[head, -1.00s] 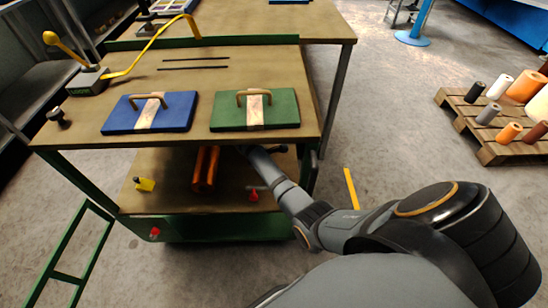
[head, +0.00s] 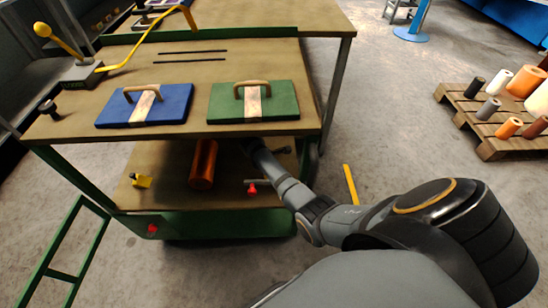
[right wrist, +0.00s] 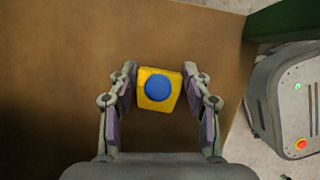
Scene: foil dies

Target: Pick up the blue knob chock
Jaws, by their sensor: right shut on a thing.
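The blue knob chock is a small yellow block with a round blue knob (right wrist: 158,88) on top. In the right wrist view it sits between the two fingers of my right gripper (right wrist: 160,80), which is shut on it. A brown wooden surface (right wrist: 60,90) lies behind it. In the head view my right arm reaches under the cart's top board (head: 225,72), which hides the gripper and this chock. My left gripper is not in view.
The lower shelf (head: 165,158) holds a yellow piece (head: 142,181), a copper-coloured roll (head: 203,165) and a red-knobbed item (head: 252,188). Blue (head: 172,104) and green (head: 284,100) handled boards lie above. A pallet (head: 490,145) with rolls stands right.

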